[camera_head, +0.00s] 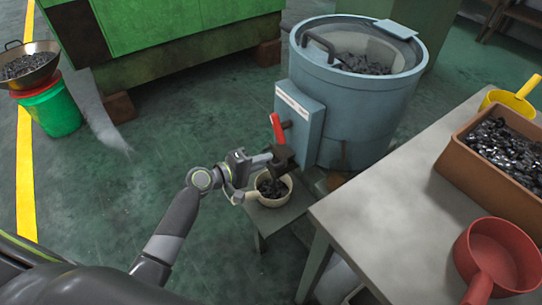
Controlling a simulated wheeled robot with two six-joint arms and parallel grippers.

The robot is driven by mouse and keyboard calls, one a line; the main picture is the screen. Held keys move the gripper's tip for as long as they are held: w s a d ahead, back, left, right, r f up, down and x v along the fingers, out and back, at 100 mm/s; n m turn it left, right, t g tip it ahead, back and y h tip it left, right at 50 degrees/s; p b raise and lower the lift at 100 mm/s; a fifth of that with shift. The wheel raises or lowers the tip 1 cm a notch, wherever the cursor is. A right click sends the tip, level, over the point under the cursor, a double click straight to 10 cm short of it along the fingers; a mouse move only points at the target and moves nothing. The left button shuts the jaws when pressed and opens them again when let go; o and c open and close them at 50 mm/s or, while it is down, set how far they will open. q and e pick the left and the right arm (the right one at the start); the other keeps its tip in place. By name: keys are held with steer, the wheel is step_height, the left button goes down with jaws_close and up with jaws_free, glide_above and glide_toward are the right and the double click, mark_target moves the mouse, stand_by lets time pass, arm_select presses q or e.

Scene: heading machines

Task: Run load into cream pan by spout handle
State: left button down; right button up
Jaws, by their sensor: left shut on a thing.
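The cream pan (287,198) stands on a small low stand below the blue drum machine (345,130), with dark metal pieces in it. The spout handle (277,128) is red and rises from the spout area at the front of the machine, leaning a little left. My left gripper (281,157) is at the lower end of the red handle, just above the pan, and is shut on the handle. The gripper hides the spout mouth and part of the pan's back rim. My right gripper is not in view.
A grey table (385,225) at the right holds a brown bin (485,180) of dark pieces, a red pan (497,255) and a yellow scoop (513,100). A green bucket (52,112) under a filled bowl (28,66) stands far left. Open floor lies left of the stand.

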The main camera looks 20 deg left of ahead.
arm_select(q)
steer(key=shift+s+a, duration=0.15)
steer(key=shift+s, duration=0.05)
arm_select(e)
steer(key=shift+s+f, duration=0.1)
arm_select(q)
steer(key=c, duration=1.8)
jaws_free()
steer(key=shift+o, duration=0.2)
steer(key=v, duration=1.7)
steer(key=shift+s, duration=0.2)
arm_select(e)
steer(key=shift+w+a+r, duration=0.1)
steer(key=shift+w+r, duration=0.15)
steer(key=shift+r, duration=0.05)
